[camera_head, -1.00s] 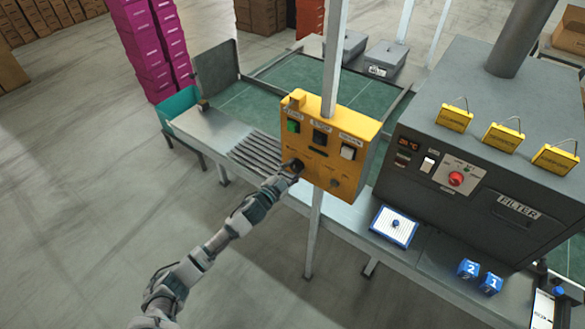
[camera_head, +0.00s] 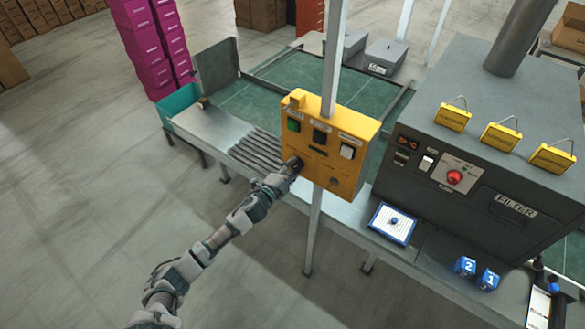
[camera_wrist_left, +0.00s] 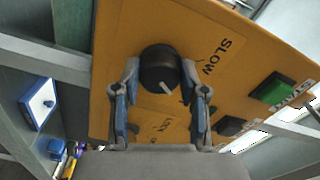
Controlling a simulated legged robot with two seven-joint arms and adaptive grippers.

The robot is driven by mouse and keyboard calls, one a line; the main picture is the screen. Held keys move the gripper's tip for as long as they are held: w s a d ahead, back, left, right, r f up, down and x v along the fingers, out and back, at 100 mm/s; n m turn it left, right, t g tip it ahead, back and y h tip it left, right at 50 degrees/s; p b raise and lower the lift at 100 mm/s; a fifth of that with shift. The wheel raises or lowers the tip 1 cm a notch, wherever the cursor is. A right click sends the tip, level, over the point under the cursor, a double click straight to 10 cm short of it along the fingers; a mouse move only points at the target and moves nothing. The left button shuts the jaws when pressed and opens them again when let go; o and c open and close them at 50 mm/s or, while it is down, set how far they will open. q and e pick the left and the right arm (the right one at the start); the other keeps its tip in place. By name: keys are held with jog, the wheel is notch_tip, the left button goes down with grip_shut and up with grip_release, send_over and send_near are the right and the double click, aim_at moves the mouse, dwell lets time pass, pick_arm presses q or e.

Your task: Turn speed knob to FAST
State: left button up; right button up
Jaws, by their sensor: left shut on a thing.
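The yellow control box (camera_head: 330,150) is mounted on a grey post. The black speed knob (camera_wrist_left: 160,70) is on its face in the left wrist view, with a pale pointer line on it. The printed word SLOW shows beside the knob. My left gripper (camera_wrist_left: 160,92) is shut on the knob, one finger on each side. In the head view my left gripper (camera_head: 295,164) is at the box's lower left and hides the knob. The FAST label cannot be made out. My right gripper is not in view.
A grey machine (camera_head: 480,150) with a red button stands at the right. A metal roller table (camera_head: 215,130) lies behind the box.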

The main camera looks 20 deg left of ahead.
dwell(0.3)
pick_arm(q)
jog(key=o, duration=1)
jog(key=shift+c, duration=0.2)
jog(key=shift+o, duration=0.9)
jog(key=shift+w+f, duration=0.1)
jog(key=v, duration=1.2)
jog(key=shift+w+f, duration=0.1)
